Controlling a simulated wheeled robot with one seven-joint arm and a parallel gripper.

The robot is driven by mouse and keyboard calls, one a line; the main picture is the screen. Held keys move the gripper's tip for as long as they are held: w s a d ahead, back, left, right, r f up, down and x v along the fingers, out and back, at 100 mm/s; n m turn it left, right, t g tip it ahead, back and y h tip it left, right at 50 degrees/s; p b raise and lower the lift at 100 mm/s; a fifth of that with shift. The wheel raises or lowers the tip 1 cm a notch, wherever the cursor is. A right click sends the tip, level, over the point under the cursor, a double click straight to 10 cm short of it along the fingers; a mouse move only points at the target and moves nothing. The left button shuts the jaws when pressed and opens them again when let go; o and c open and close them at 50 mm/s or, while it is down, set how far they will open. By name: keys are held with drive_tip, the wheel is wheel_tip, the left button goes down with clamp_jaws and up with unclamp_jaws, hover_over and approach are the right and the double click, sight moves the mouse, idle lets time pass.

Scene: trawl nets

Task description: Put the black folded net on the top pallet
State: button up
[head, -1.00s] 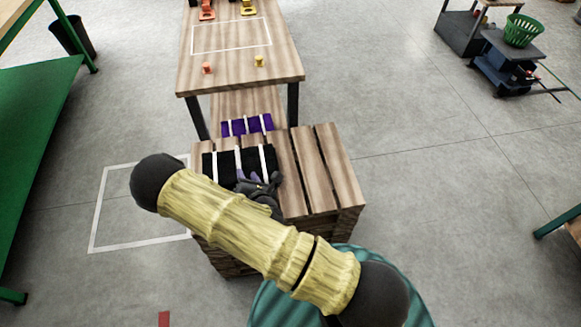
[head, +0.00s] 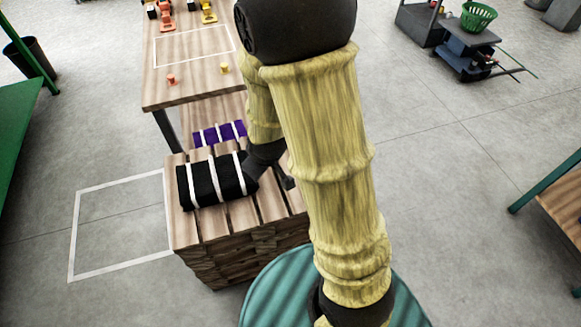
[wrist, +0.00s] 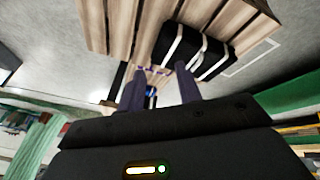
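The black folded net (head: 200,187), a dark bundle with white straps, lies flat on the slatted top of the wooden pallet stack (head: 240,240), towards its left side. The top pallet (wrist: 117,25) and the net (wrist: 216,57) also show in the wrist view. My gripper (wrist: 160,90) has its two fingers apart with nothing held between them. In the head view it is mostly hidden behind my arm, just right of the net. The right finger in the wrist view appears close to the net; I cannot tell whether it touches.
A purple folded net (head: 220,133) lies on the lower shelf of the wooden table (head: 185,85) behind the pallets. A white floor outline (head: 72,235) is left of the stack. A dark cart (head: 465,60) stands back right. Open floor lies to the right.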

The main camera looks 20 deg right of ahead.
drive_tip(key=s+d+r+m+g, duration=0.2)
drive_tip(key=s+d+r+m, duration=0.2)
drive_tip(key=s, duration=0.5)
wheel_tip(320, 180, up, 4)
drive_tip(key=shift+f+m, duration=0.25)
drive_tip(key=shift+m, duration=0.85)
drive_tip(key=shift+s, duration=0.1)
wheel_tip(320, 180, up, 13)
drive_tip(key=p, duration=1.3)
drive_tip(key=shift+r, duration=0.2)
